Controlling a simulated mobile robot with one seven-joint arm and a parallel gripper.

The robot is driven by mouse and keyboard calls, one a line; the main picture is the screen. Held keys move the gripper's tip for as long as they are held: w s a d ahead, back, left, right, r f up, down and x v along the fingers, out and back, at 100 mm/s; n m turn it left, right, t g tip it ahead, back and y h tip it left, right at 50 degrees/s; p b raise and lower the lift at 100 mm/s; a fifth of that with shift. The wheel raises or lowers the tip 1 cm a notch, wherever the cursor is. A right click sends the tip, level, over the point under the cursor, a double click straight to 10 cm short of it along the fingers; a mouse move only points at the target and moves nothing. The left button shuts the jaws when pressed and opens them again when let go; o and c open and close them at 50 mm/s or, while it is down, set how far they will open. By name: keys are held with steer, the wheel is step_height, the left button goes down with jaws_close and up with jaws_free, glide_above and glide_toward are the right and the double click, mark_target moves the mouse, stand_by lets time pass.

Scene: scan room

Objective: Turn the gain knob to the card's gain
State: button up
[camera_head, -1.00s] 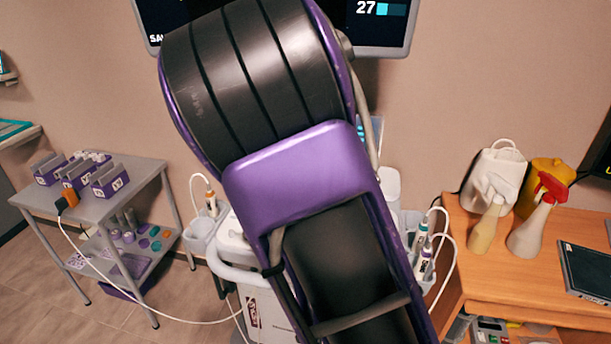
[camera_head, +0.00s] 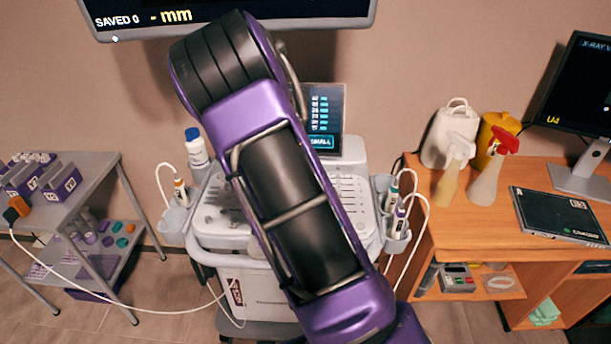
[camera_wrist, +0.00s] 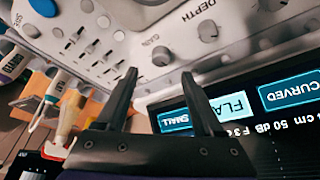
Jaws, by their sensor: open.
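In the wrist view, the gain knob (camera_wrist: 161,56) is a round grey knob on the white ultrasound console (camera_wrist: 145,88), with the word GAIN beside it. The larger depth knob (camera_wrist: 208,31) sits to its right. My gripper (camera_wrist: 158,76) is open and empty. Its two dark fingers are apart, with the gain knob appearing between and just beyond their tips; I see no contact. In the head view my arm covers the middle of the console (camera_head: 222,228), and the gripper is hidden. I cannot make out a gain card.
A lit touch panel (camera_wrist: 240,105) lies close by the fingers. Sliders line the console. Probes (camera_head: 393,195) hang on both sides. A bottle (camera_head: 196,148) stands at the back left. A grey trolley (camera_head: 75,195) is left, a wooden desk (camera_head: 455,225) right, a monitor (camera_head: 330,8) above.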

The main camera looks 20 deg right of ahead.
steer(key=x, duration=0.6)
steer(key=shift+c, duration=0.2)
jaws_close()
